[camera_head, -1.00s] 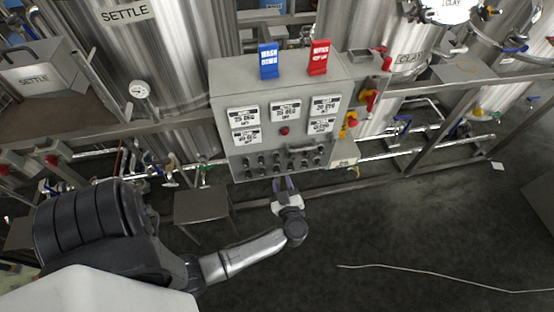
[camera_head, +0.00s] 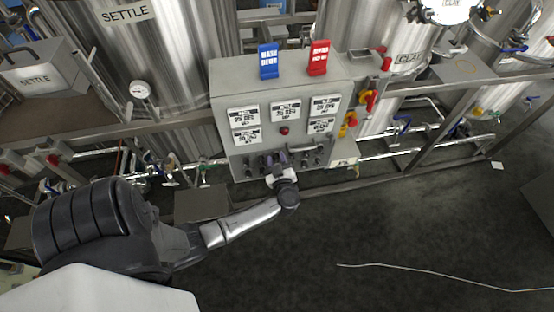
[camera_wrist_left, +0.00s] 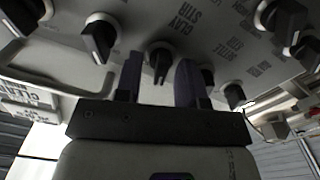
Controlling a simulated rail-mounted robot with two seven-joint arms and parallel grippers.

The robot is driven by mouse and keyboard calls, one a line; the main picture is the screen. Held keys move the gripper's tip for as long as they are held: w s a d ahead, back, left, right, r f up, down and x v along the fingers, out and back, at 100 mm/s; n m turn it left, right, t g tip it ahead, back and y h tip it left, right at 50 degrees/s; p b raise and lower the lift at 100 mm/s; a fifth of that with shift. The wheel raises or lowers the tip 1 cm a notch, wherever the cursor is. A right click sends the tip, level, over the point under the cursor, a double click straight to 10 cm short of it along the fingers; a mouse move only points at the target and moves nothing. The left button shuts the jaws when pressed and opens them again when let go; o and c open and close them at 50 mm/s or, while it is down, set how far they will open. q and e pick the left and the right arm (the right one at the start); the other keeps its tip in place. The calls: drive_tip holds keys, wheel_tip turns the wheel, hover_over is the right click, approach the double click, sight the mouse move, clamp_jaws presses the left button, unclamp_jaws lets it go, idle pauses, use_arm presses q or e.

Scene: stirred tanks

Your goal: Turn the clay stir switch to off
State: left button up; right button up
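The grey control panel (camera_head: 240,90) carries rows of black switch knobs along its lower front. In the left wrist view a black knob with a pale collar, the clay stir switch (camera_wrist_left: 160,62), sits beside the printed words "CLAY STIR". Its pointer hangs roughly downward in that view. My left gripper (camera_head: 281,160) is at the panel's lower knobs. In the left wrist view its two dark fingers (camera_wrist_left: 161,75) are apart, one to each side of this knob. I cannot tell whether they touch it. My right gripper is not in view.
Other knobs (camera_wrist_left: 98,36) flank the fingers closely, one partly hidden behind the right finger. Steel tanks (camera_head: 180,60) rise behind; the floor at right is open.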

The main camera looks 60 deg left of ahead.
use_arm(q)
drive_tip(key=shift+c, duration=0.2)
clamp_jaws()
drive_tip(key=shift+d+n+p, duration=0.1)
drive_tip(key=shift+n+p, duration=0.25)
drive_tip(key=shift+n, duration=0.85)
drive_tip(key=shift+o, duration=0.2)
unclamp_jaws()
drive_tip(key=v, duration=1.3)
drive_tip(key=shift+s+d+b, duration=0.15)
drive_tip(key=shift+d+b, duration=0.2)
drive_tip(key=shift+b, duration=0.1)
